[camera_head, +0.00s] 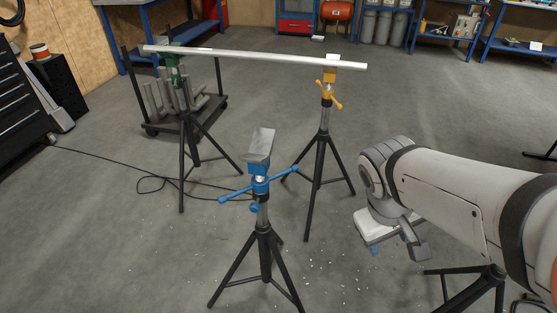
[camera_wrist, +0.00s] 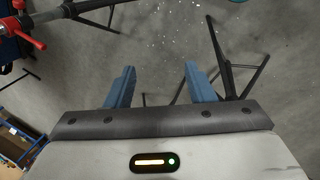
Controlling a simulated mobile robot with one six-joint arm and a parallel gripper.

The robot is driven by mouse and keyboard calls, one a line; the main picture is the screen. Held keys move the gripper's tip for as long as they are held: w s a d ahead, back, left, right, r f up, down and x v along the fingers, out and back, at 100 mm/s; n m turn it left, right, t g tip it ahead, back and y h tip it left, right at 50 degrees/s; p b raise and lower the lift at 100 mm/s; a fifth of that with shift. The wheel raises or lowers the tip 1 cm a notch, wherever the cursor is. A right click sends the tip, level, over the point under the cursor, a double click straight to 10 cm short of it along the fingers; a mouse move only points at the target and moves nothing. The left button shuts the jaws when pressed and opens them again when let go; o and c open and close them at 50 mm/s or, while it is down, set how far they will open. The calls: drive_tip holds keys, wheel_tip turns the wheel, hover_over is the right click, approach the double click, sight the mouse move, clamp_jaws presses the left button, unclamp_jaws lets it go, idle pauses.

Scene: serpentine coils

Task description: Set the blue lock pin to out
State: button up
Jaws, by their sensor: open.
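The blue stand (camera_head: 263,228) is a black tripod with a blue collar, a long blue cross handle (camera_head: 235,197) and a grey V-shaped head (camera_head: 260,145). A small blue knob (camera_head: 254,208) sticks out low on its collar and looks like the lock pin; I cannot tell whether it is in or out. My gripper (camera_wrist: 159,66) is open and empty in the wrist view, its two blue fingers apart above the floor. In the head view my gripper (camera_head: 391,243) is right of the blue stand, well apart from it and pointing down, partly behind my arm.
A long metal pipe (camera_head: 250,57) lies across the green stand (camera_head: 174,75) and the yellow stand (camera_head: 329,90). A cart (camera_head: 212,112) stands behind. A red-handled stand (camera_wrist: 70,10) shows in the wrist view. A cable (camera_head: 150,186) lies on the floor. Floor between my gripper and the blue stand is mostly clear.

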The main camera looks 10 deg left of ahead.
sight(254, 210)
drive_tip(key=w+a+f+n+t+h+b, duration=0.3)
drive_tip(key=w+a+f+n+b, duration=0.15)
drive_tip(key=f+n+b, duration=0.25)
drive_tip(key=w+a+f+n+t+h+b, duration=0.3)
drive_tip(key=w+a+f+n+b, duration=0.1)
drive_tip(key=w+f+n+b, duration=0.25)
drive_tip(key=a+f+n+t+y+b, duration=0.3)
drive_tip(key=a+n+t+y+b, duration=0.25)
drive_tip(key=a, duration=0.65)
drive_tip(key=a+f+n+t+y+b, duration=0.2)
drive_tip(key=a+f+n+t+b, duration=0.3)
drive_tip(key=a+n, duration=0.45)
drive_tip(key=shift+m, duration=0.75)
drive_tip(key=w+b, duration=0.1)
drive_tip(key=w, duration=0.1)
drive_tip(key=w+r+b, duration=0.1)
drive_tip(key=w, duration=0.2)
drive_tip(key=w+a+b, duration=0.1)
drive_tip(key=w, duration=0.2)
drive_tip(key=shift+w+a+r, duration=0.1)
drive_tip(key=shift+w+r, duration=0.05)
drive_tip(key=shift+w, duration=0.05)
drive_tip(key=shift+c, duration=0.2)
clamp_jaws()
